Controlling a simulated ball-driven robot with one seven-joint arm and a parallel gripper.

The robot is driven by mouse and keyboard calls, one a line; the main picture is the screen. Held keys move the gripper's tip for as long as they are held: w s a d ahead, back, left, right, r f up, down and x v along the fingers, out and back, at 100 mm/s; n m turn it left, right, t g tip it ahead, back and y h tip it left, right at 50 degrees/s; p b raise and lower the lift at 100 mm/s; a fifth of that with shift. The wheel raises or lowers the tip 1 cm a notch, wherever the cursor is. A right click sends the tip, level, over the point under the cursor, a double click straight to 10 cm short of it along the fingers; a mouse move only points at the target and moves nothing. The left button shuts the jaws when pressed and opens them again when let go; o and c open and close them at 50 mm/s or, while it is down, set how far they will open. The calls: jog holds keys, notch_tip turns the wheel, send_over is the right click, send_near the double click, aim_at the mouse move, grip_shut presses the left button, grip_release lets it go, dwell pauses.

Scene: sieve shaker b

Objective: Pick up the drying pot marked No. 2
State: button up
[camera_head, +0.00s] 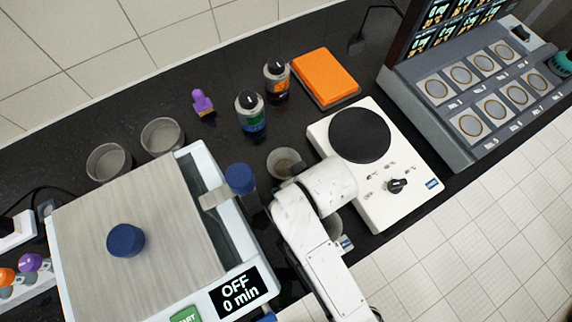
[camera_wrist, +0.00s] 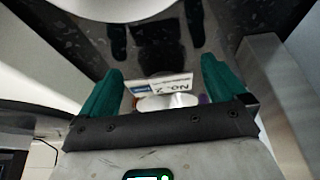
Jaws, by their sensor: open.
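In the wrist view, my gripper (camera_wrist: 162,68) has its two green fingers spread wide. A small white and blue card marked No. 2 (camera_wrist: 172,84) shows between them, with a pale rounded thing (camera_wrist: 165,102) partly hidden by the gripper's dark bar. I cannot tell whether that is the pot. In the head view, my white arm hides my fingers. An open grey pot with something in it (camera_head: 284,161) stands just left of my wrist. A white and blue card (camera_head: 346,243) shows right of my arm, beside a pale pot-like shape (camera_head: 334,226) mostly covered by the arm.
A white hot plate (camera_head: 415,182) stands close right of my arm. Left are a large device reading OFF (camera_head: 75,225) and a blue-capped container (camera_head: 240,178). Two bottles (camera_head: 251,113), (camera_head: 277,80), an orange block (camera_head: 325,76) and two empty dishes (camera_head: 108,162), (camera_head: 162,136) stand behind.

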jog(key=c, duration=1.1)
jog(key=shift+o, duration=0.2)
jog(key=shift+r, duration=0.15)
